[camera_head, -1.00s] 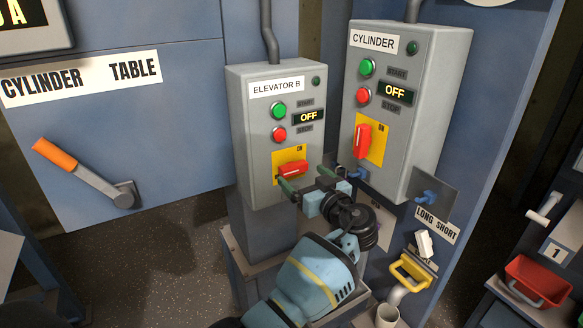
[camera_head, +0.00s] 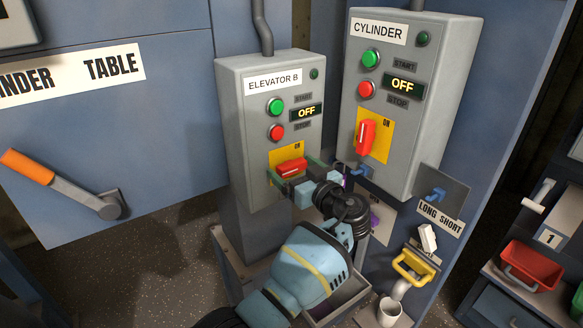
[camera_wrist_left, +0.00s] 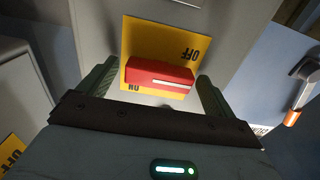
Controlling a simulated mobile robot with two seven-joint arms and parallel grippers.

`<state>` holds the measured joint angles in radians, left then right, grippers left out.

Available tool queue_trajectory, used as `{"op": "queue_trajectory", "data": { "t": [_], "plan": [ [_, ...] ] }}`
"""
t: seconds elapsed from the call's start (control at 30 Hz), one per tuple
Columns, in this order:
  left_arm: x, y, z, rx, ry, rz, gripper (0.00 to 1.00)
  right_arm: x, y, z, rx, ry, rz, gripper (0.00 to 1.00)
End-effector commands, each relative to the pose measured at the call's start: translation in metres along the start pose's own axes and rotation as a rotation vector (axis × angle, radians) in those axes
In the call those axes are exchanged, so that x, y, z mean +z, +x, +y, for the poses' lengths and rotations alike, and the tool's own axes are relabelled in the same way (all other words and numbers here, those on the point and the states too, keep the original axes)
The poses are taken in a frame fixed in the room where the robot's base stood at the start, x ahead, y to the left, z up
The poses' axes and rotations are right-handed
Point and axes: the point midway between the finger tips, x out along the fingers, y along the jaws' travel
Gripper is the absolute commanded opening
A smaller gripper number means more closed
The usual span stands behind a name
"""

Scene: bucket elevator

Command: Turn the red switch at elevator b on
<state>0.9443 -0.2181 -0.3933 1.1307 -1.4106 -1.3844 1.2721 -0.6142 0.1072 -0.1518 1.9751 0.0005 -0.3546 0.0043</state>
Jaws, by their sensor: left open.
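The Elevator B box (camera_head: 241,140) is grey, with a green button, a red button and a display reading OFF. Its red switch (camera_head: 291,167) sits on a yellow plate low on the front and lies nearly level, slightly tilted. My left gripper (camera_head: 293,172) is open, with one finger on each side of the switch. In the left wrist view the red switch (camera_wrist_left: 159,76) lies crosswise between the two green fingers of the left gripper (camera_wrist_left: 157,85), with OFF and ON printed on the yellow plate (camera_wrist_left: 150,40). I cannot tell whether the fingers touch it. My right gripper is not in view.
The Cylinder box (camera_head: 438,110), also reading OFF, stands close on the right with an upright red switch (camera_head: 366,138). An orange-handled lever (camera_head: 60,183) is at left.

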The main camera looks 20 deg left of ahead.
Motion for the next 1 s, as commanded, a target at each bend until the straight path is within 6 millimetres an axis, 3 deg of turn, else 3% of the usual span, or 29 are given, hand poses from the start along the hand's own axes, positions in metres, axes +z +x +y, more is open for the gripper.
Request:
{"op": "queue_trajectory", "data": {
  "t": [0.23,0.57,1.0],
  "plan": [
    [0.0004,-0.0004,0.0002,0.001,0.000,-0.001,0.90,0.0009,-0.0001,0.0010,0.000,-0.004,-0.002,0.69],
    [0.0003,-0.0002,0.0001,0.000,0.000,-0.001,0.46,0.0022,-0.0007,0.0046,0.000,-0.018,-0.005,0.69],
    [-0.0002,-0.0001,0.0003,0.000,0.099,0.000,0.46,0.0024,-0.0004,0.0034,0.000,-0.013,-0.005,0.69]
  ]
}}
